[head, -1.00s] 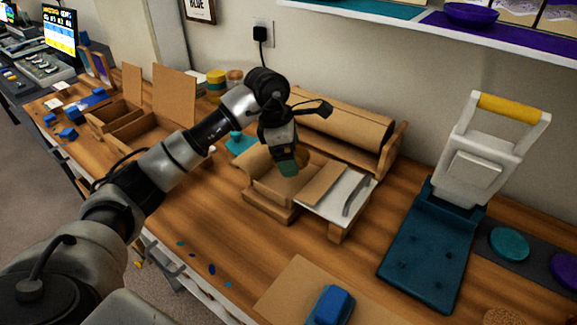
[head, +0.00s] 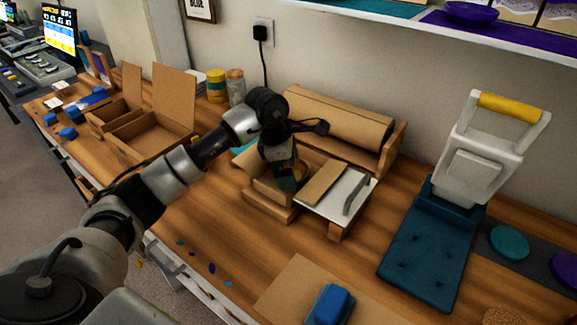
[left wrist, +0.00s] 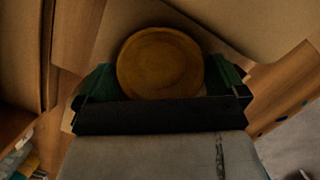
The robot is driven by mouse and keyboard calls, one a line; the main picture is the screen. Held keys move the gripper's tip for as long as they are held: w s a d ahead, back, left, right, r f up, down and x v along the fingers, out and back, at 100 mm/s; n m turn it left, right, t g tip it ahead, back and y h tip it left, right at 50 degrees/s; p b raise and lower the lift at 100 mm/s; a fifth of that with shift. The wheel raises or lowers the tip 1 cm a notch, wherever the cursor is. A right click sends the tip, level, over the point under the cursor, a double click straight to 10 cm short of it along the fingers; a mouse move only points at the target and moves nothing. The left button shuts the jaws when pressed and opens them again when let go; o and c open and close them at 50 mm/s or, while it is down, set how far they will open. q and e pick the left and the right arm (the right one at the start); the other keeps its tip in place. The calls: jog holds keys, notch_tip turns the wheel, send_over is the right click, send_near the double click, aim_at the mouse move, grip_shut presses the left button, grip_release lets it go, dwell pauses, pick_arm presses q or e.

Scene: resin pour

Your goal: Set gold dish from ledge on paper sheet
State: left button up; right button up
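The round gold dish (left wrist: 160,64) shows from above between my left gripper's two green fingers in the left wrist view. In the head view it is mostly hidden behind my left gripper (head: 285,182), with a sliver (head: 301,170) showing to the right. The fingers are wide apart, one on each side of the dish. I cannot tell whether they touch it. The gripper points down over a cardboard-coloured wooden stand (head: 270,208). A brown paper sheet (head: 290,284) lies flat at the front of the table. My right gripper is not in view.
A blue block (head: 328,305) sits on the sheet. Behind the stand is a brown paper roll (head: 345,120); a white plate (head: 335,205) is to its right. A teal press (head: 430,245) stands farther right. Open boxes (head: 150,140) are at left.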

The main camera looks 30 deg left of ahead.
pick_arm(q)
jog(key=shift+r, duration=0.25)
jog(key=shift+a+r, duration=0.1)
jog(key=shift+r, duration=0.25)
jog(key=v, duration=1.1)
jog(key=shift+r+p, duration=0.15)
jog(key=shift+p, duration=0.15)
